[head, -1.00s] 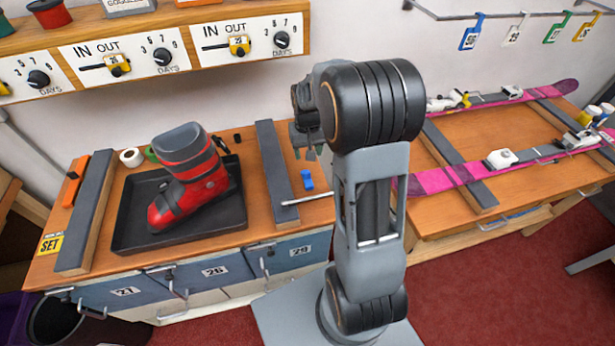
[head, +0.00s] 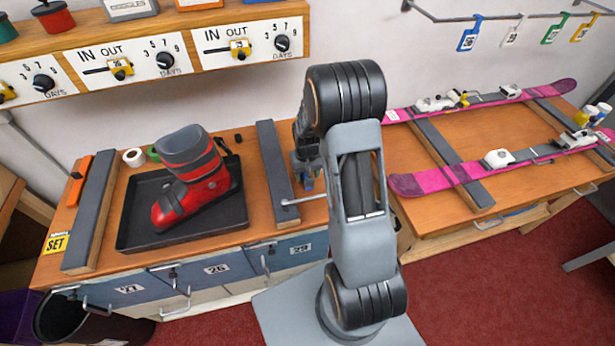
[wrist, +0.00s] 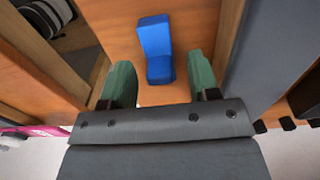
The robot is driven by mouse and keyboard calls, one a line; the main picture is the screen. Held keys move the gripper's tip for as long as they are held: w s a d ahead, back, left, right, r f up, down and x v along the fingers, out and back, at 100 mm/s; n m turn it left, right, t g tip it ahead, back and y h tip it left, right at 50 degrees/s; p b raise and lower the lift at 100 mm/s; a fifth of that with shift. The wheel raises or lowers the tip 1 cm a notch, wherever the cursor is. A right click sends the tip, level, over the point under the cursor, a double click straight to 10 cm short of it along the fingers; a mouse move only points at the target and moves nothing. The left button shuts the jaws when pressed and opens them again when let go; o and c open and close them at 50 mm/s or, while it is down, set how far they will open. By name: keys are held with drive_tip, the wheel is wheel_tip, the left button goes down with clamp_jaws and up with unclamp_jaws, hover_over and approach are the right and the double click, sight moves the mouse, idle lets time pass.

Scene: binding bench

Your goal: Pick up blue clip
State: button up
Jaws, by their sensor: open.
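The blue clip (wrist: 156,48) lies on the orange-brown wooden bench top in the wrist view, with a raised block at its near end. My gripper (wrist: 161,75) is open, its two green fingers apart. The clip's near end shows between the fingers and its far end reaches beyond them. Nothing is held, and I cannot tell how far above the bench the fingertips are. In the head view my gripper (head: 307,180) is low over the bench, right of a grey-topped bar, and largely hides the clip.
The grey-topped bar (head: 275,168) stands close to my gripper. A black tray (head: 135,233) holds a red ski boot (head: 192,188) to the left. Pink skis (head: 440,180) lie on the right bench. A metal rod (head: 303,200) sticks out near the bench's front edge.

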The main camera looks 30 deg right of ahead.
drive_tip(key=shift+c, duration=0.4)
drive_tip(key=c, duration=0.9)
drive_tip(key=shift+r, duration=0.1)
